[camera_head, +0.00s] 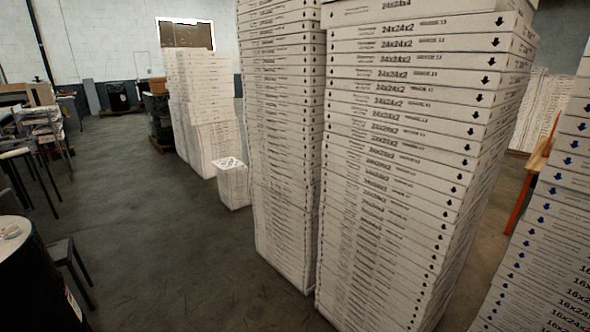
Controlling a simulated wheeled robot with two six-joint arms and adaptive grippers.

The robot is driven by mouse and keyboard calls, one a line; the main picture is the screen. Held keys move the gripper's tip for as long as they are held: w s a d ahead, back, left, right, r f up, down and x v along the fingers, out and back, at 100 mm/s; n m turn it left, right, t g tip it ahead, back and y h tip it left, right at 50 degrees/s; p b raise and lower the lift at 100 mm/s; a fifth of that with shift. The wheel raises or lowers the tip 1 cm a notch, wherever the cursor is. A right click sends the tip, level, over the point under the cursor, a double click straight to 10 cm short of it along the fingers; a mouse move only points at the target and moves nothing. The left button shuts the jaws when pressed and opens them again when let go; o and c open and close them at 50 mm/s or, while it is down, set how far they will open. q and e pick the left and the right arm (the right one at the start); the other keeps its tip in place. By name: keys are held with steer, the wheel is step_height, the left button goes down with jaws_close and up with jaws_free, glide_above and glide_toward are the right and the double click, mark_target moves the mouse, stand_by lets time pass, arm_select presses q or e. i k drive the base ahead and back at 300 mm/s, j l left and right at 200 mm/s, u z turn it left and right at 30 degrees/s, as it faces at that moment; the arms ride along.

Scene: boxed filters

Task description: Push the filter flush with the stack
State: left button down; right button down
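A tall stack of flat white filter boxes (390,170), printed 24x24x2 with dark arrows, fills the middle right of the head view. Its top is cut off by the upper picture edge. A box near the top (425,11) seems to jut slightly towards me and left of the boxes below. Lower boxes have slightly uneven edges. A second tall stack of similar white boxes (283,130) stands close at its left, with a narrow dark gap between them. I cannot tell for certain which filter is out of line. Neither gripper is in view.
A stack marked 16x24x2 with blue arrows (550,250) stands at lower right, near an orange-legged table (524,195). A black drum (38,280) and stools are at left. A small white box (232,184) and more stacks (200,110) stand behind. The grey floor (150,240) at centre left is clear.

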mark_target(225, 165)
steer(key=i+j+u, duration=0.1)
steer(key=i+u, duration=0.2)
steer(key=i, duration=0.25)
steer(key=i+u, duration=0.35)
steer(key=i, duration=0.2)
steer(key=i+l+u, duration=0.15)
steer(key=i+u, duration=0.15)
steer(key=i, duration=0.25)
steer(key=i+l+u, duration=0.3)
steer(key=i, duration=0.2)
steer(key=i+j, duration=0.1)
steer(key=i, duration=0.6)
steer(key=i+j, duration=0.1)
steer(key=i, duration=0.65)
steer(key=i+j, duration=0.1)
steer(key=i, duration=0.6)
steer(key=i+j, duration=0.1)
steer(key=i, duration=0.65)
steer(key=i+l+z, duration=0.1)
steer(key=i+z, duration=0.65)
steer(key=i+j+z, duration=0.15)
steer(key=i+z, duration=0.25)
steer(key=i+j+z, duration=0.35)
steer(key=i, duration=0.15)
steer(key=l, duration=0.1)
